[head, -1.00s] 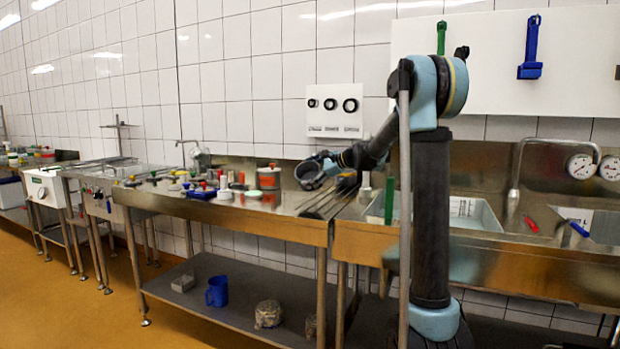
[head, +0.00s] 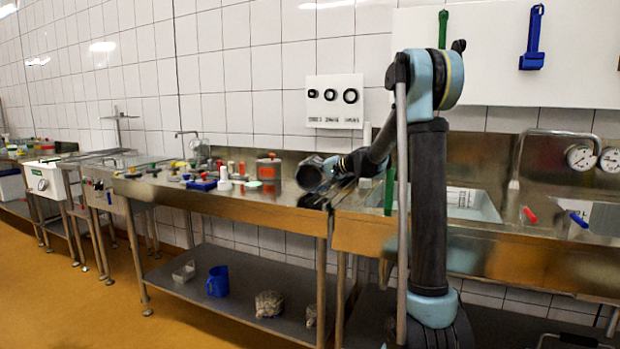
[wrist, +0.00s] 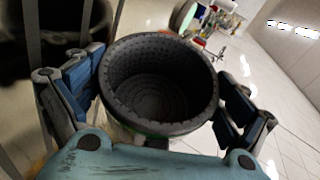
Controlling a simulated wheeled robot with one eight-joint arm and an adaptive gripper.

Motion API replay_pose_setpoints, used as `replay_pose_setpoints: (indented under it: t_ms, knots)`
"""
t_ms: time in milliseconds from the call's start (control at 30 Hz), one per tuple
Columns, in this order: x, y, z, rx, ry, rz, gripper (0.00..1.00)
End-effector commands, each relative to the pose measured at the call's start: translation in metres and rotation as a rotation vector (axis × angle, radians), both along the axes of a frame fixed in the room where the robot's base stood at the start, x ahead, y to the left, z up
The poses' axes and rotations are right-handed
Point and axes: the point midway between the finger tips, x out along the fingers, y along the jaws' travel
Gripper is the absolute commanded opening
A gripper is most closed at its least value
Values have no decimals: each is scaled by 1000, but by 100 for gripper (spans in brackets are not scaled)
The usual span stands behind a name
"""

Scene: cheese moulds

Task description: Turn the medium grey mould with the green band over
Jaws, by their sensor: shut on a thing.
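My gripper (wrist: 163,78) is shut on a dark grey mould (wrist: 158,92), with one finger on each side of its wall. In the wrist view the mould's round open end faces the camera, showing a perforated wall and ringed floor. A sliver of green shows below its near rim; the rest of the band is hidden. In the head view the mould (head: 309,173) is held at the end of my arm by the right end of the steel table (head: 225,205), tilted on its side. I cannot tell whether it touches the tabletop.
An orange and grey container (head: 268,168), a white bottle (head: 224,178) and a blue item (head: 201,185) stand left of the mould. A sink (head: 470,205) is to the right. Another dark round vessel (wrist: 60,40) shows in the wrist view.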

Motion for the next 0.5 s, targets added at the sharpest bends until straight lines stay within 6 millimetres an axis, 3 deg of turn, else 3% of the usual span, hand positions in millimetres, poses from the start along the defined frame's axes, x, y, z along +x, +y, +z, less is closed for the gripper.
replay_pose_setpoints:
  t_ms: [500]
  knots:
    - [5, -7, -8, -216, -435, 199, 45]
